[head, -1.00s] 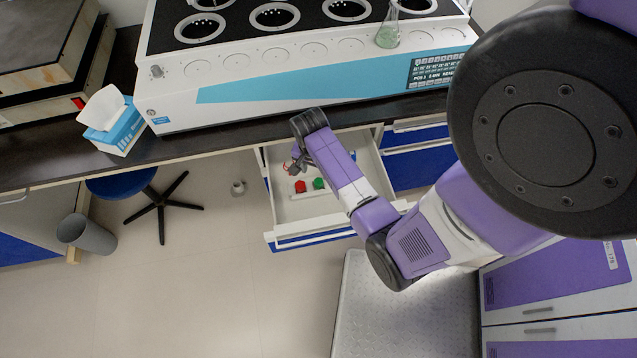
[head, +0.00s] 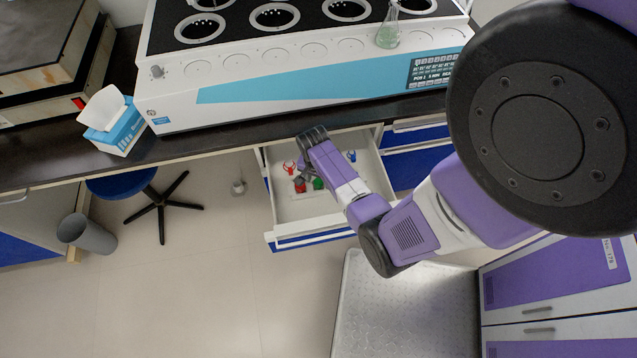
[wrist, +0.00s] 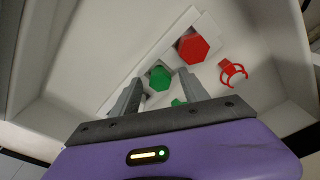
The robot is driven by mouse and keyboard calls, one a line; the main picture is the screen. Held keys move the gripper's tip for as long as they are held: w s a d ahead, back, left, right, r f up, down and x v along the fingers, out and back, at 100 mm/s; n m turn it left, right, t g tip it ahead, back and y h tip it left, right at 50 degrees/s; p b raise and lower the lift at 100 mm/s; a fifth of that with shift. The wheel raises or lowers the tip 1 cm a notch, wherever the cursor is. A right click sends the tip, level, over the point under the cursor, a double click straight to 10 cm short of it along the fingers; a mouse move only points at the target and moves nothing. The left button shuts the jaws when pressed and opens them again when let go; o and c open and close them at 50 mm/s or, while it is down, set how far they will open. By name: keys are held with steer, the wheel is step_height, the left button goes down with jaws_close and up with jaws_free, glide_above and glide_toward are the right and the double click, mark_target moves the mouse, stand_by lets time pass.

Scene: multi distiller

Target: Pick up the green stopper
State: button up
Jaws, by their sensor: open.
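The green stopper (wrist: 160,78) lies in the open drawer, in the wrist view just beyond the fingertips and between their lines. In the head view the green stopper (head: 318,183) shows beside my arm. My gripper (wrist: 166,86) is open and empty, with its two fingers pointing down into the drawer. A second small green piece (wrist: 178,102) shows between the fingers, partly hidden. In the head view my gripper (head: 304,176) is partly hidden by my own arm.
A red stopper (wrist: 193,48) is beside the green one, on a pale strip. A red clip (wrist: 232,71) lies to the right. A blue clip (head: 351,156) lies in the drawer. The drawer (head: 312,232) has raised walls. The counter (head: 200,150) overhangs behind it.

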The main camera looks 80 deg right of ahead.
jaws_close()
